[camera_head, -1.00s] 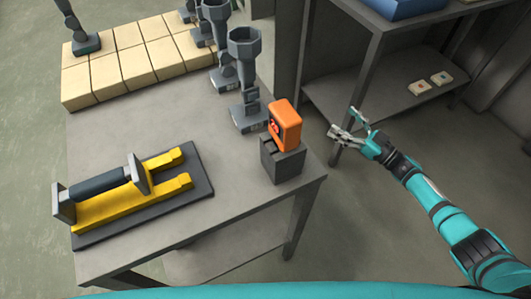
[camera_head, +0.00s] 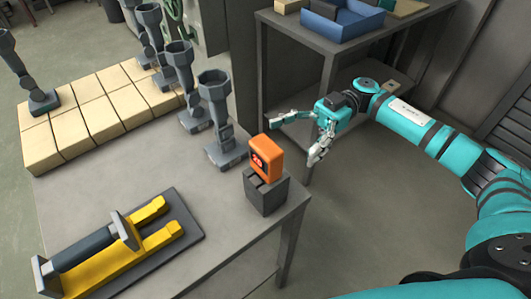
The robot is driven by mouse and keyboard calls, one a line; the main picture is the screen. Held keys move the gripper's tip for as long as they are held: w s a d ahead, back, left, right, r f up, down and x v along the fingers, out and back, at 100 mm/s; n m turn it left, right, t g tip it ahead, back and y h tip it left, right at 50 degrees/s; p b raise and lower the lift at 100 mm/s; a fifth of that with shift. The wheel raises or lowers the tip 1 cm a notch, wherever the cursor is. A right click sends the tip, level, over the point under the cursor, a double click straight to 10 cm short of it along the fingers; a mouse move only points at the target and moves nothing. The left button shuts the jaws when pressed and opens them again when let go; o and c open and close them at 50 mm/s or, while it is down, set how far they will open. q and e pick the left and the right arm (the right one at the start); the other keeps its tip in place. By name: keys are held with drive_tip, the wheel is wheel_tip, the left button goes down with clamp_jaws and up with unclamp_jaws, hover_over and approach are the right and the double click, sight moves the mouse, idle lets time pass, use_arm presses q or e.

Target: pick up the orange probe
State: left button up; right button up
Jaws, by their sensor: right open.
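The orange probe (camera_head: 266,155) is a boxy orange device with a small dark display showing red digits. It sits upright in a dark grey holder (camera_head: 266,195) at the right corner of the grey table (camera_head: 215,240). My right gripper (camera_head: 291,141) is open and empty, just to the right of the probe, with its fingers spread and pointing left towards it. The fingers do not appear to touch the probe. My left gripper is not in view.
Grey stepped posts (camera_head: 217,120) stand behind the probe, one close to it. A yellow cradle holding a dark cylinder (camera_head: 82,248) lies on a dark mat at the left. Cream blocks (camera_head: 95,115) line the back. A shelf with a blue tray (camera_head: 342,22) stands behind my right arm.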

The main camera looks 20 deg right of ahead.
sight(266, 160)
drive_tip(key=p+x, duration=0.1)
drive_tip(key=x, duration=0.1)
drive_tip(key=p+x, duration=0.1)
drive_tip(key=x, duration=0.3)
drive_tip(key=shift+s+a+f+p, duration=0.2)
drive_tip(key=shift+s+a+p, duration=0.1)
drive_tip(key=shift+s+p, duration=0.1)
drive_tip(key=shift+s+a+f, duration=0.15)
drive_tip(key=shift+a, duration=0.35)
drive_tip(key=c, duration=1.3)
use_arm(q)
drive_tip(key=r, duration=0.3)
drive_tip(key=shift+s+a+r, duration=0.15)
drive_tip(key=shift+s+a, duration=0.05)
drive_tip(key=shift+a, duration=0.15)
use_arm(e)
drive_tip(key=shift+c, duration=0.3)
